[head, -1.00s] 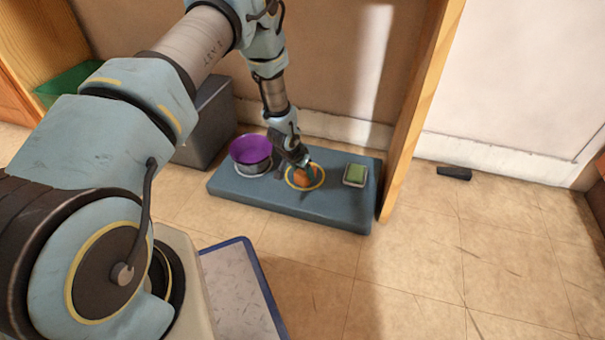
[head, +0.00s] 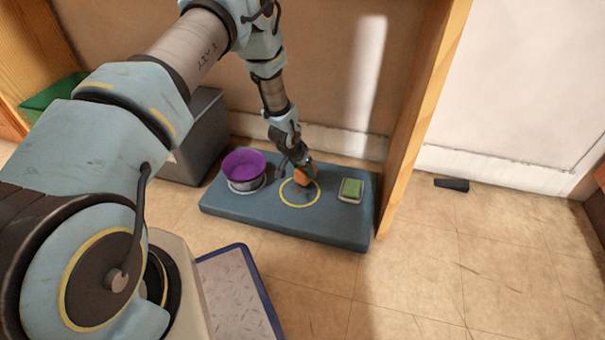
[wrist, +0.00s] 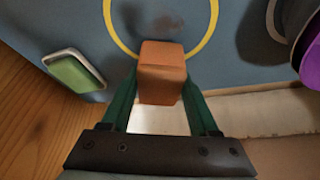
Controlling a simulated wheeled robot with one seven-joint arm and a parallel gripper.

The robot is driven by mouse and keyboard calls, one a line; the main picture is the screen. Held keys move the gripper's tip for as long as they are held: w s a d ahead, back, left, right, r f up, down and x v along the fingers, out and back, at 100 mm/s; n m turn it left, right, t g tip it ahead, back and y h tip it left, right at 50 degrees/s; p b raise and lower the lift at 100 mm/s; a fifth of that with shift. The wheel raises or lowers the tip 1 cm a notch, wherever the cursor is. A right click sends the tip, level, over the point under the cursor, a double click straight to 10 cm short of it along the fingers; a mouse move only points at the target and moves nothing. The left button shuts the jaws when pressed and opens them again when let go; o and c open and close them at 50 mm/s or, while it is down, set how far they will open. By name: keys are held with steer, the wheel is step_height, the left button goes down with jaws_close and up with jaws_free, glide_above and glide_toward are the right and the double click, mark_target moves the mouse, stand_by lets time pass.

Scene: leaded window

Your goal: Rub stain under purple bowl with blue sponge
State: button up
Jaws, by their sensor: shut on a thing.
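My gripper (head: 308,168) points down with its green fingers shut on an orange block (wrist: 162,72). The block is at the back edge of a yellow ring (head: 284,202) on the blue-grey slab; I cannot tell whether it touches the slab. A green sponge-like pad (head: 351,188) lies in a pale tray at the right. No blue sponge shows.
The slab (head: 330,230) lies on a tiled floor, against the back wall. A wooden post (head: 420,110) stands at its right end and a grey box (head: 200,140) at its left. A blue-rimmed tray (head: 238,290) lies in front.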

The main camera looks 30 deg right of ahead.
steer(key=shift+r+p, duration=1.65)
steer(key=shift+r, duration=1)
